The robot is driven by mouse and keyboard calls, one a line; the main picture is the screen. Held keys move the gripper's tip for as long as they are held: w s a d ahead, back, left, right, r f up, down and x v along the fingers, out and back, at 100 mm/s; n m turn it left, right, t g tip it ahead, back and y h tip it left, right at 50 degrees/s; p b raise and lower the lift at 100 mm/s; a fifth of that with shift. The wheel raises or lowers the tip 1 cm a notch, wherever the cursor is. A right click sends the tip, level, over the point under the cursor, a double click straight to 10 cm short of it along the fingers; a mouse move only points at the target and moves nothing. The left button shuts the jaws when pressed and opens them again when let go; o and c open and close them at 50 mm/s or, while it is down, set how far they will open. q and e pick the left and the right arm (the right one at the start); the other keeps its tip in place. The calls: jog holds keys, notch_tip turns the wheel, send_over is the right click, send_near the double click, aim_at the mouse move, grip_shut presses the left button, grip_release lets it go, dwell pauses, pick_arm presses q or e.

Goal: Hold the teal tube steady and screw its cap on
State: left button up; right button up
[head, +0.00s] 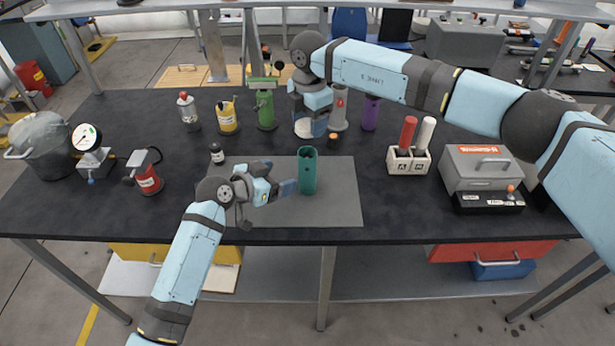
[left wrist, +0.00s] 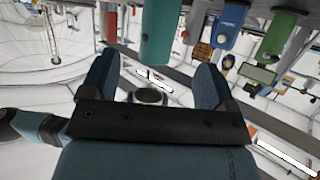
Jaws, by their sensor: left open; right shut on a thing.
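The teal tube (head: 307,170) stands upright on the grey mat (head: 340,200), and its top looks open and dark. My left gripper (head: 286,188) is open just left of the tube, low near the mat. In the left wrist view the tube (left wrist: 160,30) shows beyond and between the two spread fingers (left wrist: 155,82). The tube's cap cannot be made out.
A small orange-topped item (head: 333,136) lies behind the mat. Yellow (head: 227,120), green (head: 265,110) and purple (head: 371,113) containers stand at the back. A rack (head: 408,161) with red and white tubes and a grey machine (head: 478,170) stand right.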

aim_at(301, 170)
pick_arm(q)
jog(key=x, duration=1.1)
jog(key=shift+r, duration=0.1)
jog(key=c, duration=1.4)
jog(key=shift+o, duration=0.2)
pick_arm(e)
jog(key=shift+f, duration=2.5)
jog(key=shift+f, duration=0.7)
pick_arm(q)
jog(key=shift+d, duration=0.1)
pick_arm(e)
jog(key=shift+f, duration=0.25)
jog(key=shift+c, duration=0.4)
pick_arm(q)
jog(key=shift+r, duration=0.1)
pick_arm(e)
jog(key=shift+s+f, duration=0.1)
jog(key=shift+f, duration=0.05)
